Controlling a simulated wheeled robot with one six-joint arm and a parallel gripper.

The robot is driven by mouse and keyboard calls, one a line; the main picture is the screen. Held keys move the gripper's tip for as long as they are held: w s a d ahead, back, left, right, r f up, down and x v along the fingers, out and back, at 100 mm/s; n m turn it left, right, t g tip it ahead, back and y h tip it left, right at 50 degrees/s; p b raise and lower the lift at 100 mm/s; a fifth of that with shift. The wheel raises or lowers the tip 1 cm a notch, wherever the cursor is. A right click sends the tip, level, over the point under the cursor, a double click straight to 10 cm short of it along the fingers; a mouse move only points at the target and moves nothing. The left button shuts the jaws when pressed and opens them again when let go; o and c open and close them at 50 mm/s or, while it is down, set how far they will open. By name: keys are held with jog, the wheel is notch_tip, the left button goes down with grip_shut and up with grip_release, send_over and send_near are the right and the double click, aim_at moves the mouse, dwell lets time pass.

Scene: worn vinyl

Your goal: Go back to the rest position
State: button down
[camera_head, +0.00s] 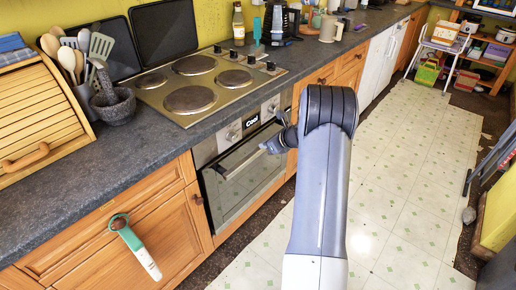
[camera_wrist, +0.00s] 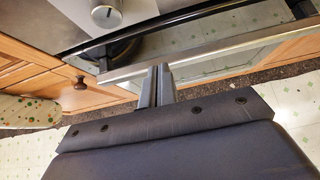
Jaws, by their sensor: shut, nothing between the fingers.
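My gripper (camera_head: 268,147) is at the front of the oven (camera_head: 245,180), close to the right end of its door handle (camera_head: 240,160). In the wrist view my gripper (camera_wrist: 157,72) is shut and empty, its two fingers side by side. The fingertips appear at the metal oven handle (camera_wrist: 200,50); I cannot tell whether they touch it. The oven door looks closed in the head view. My arm covers part of the cabinets and floor behind it.
The dark worktop (camera_head: 130,145) with the hob (camera_head: 200,80) runs along the left. A green and white tool (camera_head: 137,248) hangs on a cabinet front. The tiled floor (camera_head: 405,190) is mostly clear. A white step stool (camera_head: 440,45) stands at the back right.

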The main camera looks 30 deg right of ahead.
jog(key=v, duration=0.2)
jog(key=shift+s+r, duration=0.2)
jog(key=shift+r, duration=0.05)
